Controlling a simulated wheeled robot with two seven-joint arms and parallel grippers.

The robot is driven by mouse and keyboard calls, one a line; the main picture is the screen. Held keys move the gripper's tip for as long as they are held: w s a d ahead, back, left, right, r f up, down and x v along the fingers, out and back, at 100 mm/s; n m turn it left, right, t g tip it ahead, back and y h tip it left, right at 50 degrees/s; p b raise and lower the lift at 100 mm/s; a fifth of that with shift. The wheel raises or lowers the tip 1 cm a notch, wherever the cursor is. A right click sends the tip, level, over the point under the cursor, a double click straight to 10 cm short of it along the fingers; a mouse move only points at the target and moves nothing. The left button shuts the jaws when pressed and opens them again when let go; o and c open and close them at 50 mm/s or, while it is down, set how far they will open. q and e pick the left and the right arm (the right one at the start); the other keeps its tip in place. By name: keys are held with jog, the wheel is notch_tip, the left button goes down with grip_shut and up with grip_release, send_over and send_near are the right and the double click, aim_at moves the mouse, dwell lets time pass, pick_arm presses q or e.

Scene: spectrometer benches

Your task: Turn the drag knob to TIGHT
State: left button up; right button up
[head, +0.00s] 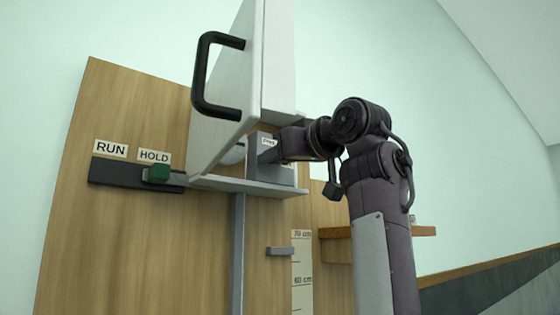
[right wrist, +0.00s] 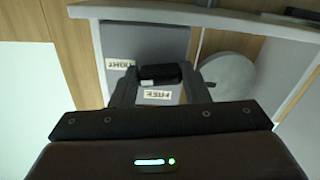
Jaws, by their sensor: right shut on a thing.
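The drag knob (right wrist: 160,76) is a small black bar on a grey panel (right wrist: 172,42) in the right wrist view. My right gripper (right wrist: 160,84) is shut on it, with one finger on each side. A FREE label (right wrist: 157,95) and a partly readable TIGHT label (right wrist: 119,63) show upside down beside the knob. I cannot tell which label the knob points to. In the head view my right gripper (head: 266,154) reaches the grey block (head: 286,175) from the right and hides the knob. My left gripper is not in view.
A white door (head: 225,105) with a black handle (head: 202,75) stands open close to the left of my gripper. A shelf (head: 250,187) lies below. A wooden ledge (head: 335,233) is at lower right.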

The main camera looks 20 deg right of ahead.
jog(key=shift+r+m, duration=0.1)
jog(key=shift+m, duration=0.8)
jog(key=o, duration=1)
jog(key=b+v, duration=0.4)
jog(key=v, duration=0.4)
jog(key=shift+w, duration=0.1)
